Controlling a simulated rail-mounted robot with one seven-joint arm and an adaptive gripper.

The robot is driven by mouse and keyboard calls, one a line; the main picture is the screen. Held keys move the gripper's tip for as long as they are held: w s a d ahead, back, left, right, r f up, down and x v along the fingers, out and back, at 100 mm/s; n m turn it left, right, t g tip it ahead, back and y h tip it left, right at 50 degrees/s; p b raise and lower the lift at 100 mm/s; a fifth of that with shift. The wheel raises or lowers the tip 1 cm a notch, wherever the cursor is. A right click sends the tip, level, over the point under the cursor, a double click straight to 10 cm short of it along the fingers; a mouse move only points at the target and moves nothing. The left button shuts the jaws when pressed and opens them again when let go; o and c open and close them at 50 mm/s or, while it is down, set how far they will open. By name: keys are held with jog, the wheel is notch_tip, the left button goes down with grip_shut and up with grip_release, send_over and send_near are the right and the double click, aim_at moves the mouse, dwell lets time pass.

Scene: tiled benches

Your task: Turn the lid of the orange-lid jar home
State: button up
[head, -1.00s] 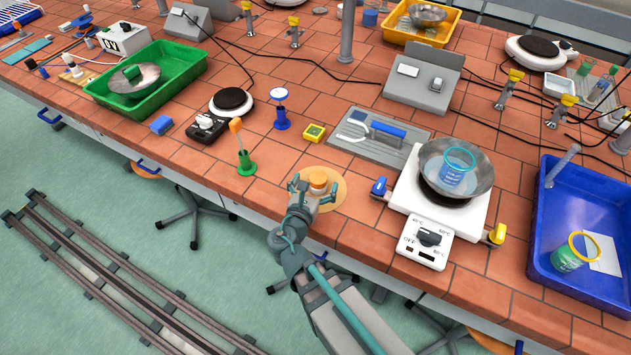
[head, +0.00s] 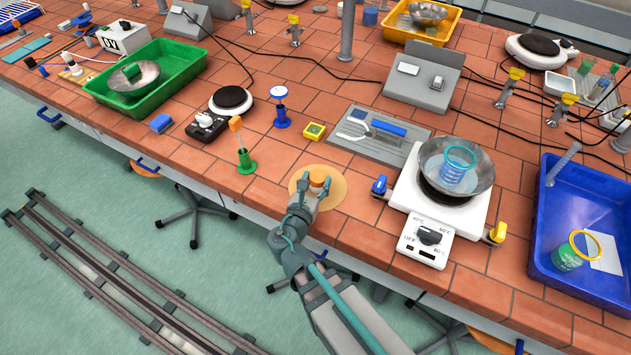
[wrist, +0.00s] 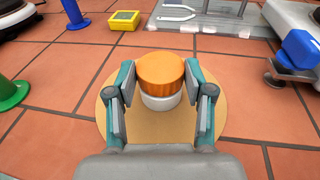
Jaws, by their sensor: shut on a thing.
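The jar's ribbed orange lid (wrist: 161,73) sits on top of the white jar body (wrist: 161,101) in the wrist view. In the head view the orange lid (head: 318,183) shows just beyond my gripper. The jar stands upright on a round tan mat (wrist: 150,130) near the bench's front edge. My gripper (wrist: 163,88) has a finger on each side of the jar and is shut on it at about lid height. I cannot tell whether the lid sits level or how far it is turned.
A green stand with an orange top (head: 245,163) is left of the mat. A yellow timer (head: 314,131) and a grey tool tray (head: 357,147) lie behind.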

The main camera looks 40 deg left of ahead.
jog(key=c, duration=0.6)
jog(key=shift+o, duration=0.2)
jog(key=shift+f, duration=0.15)
jog(key=m+h, duration=0.1)
jog(key=a+m+h+p, duration=0.1)
jog(key=h, duration=0.1)
jog(key=shift+t, duration=0.4)
jog(key=m+h+p, duration=0.1)
jog(key=m+h, duration=0.1)
jog(key=shift+a+h, duration=0.15)
jog(key=shift+h, duration=0.15)
jog(key=shift+d+f+m+h, duration=0.1)
jog(key=shift+d+m+h, duration=0.1)
jog(key=shift+m+h, duration=0.15)
